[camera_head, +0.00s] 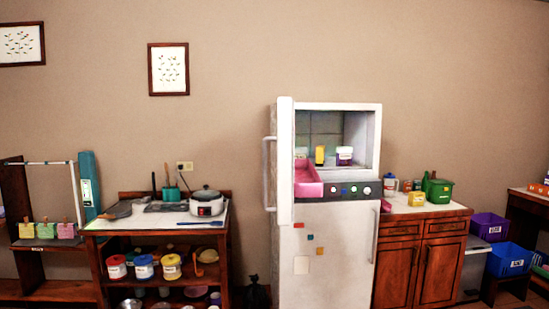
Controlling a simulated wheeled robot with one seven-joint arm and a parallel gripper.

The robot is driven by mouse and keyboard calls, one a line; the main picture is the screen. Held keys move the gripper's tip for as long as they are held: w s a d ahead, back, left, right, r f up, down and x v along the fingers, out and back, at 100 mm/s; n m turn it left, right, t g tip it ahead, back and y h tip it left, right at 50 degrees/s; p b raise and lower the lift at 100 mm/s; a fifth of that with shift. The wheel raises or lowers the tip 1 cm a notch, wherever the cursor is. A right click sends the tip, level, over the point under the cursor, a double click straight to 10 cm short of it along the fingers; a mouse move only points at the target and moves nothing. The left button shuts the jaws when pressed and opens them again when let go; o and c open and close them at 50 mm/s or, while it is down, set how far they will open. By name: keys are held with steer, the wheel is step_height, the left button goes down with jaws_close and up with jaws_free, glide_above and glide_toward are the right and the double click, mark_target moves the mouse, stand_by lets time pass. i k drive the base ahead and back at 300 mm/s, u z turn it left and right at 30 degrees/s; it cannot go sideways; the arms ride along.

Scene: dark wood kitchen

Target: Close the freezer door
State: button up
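The white fridge (330,250) stands right of centre. Its upper freezer compartment (335,122) is uncovered, with a few small containers and a pink tray (307,180) inside. The freezer door (285,150) stands wide open, hinged at the left and seen nearly edge-on, with its long handle (267,170) facing left. The lower fridge door looks shut, with a handle (375,236) on its right. My gripper is not in view.
Purple (489,226) and blue (509,260) bins are further right.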

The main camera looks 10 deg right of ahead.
mark_target(296, 177)
steer(key=u, duration=0.75)
steer(key=i, duration=1.4)
steer(key=z, duration=0.75)
steer(key=i, duration=0.6)
steer(key=z, duration=0.5)
steer(key=k, duration=1)
steer(key=u, duration=1.35)
steer(key=i, duration=1)
steer(key=z, duration=0.8)
